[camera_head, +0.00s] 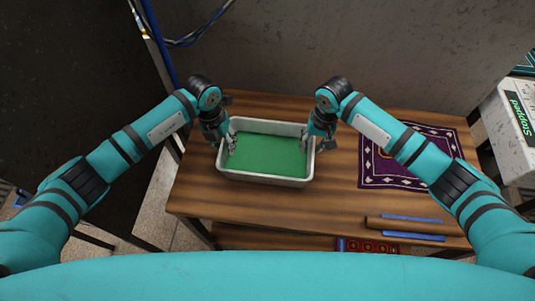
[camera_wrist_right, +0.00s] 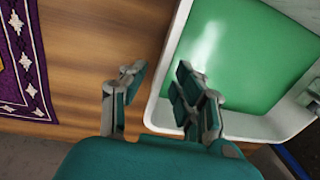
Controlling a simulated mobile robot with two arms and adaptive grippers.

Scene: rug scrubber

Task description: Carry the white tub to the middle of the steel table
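The white tub (camera_head: 266,179) rests on a brown wooden table. It is rectangular with a flat green inside, and its rim also shows in the right wrist view (camera_wrist_right: 160,98). My right gripper (camera_head: 315,146) is at the tub's right wall. In the right wrist view its fingers (camera_wrist_right: 158,75) are apart, one outside the wall and one over the inside, with the rim between them. My left gripper (camera_head: 226,143) is at the tub's left wall, with a finger inside the tub; its finger gap is unclear. No steel table is clearly visible.
A purple patterned rug (camera_head: 386,172) lies on the wooden table (camera_head: 200,191) to the right. A long brown and blue tool (camera_head: 405,227) lies near the front right. A white container (camera_head: 513,125) stands at far right. A grey wall rises behind the table. The table's front middle is bare.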

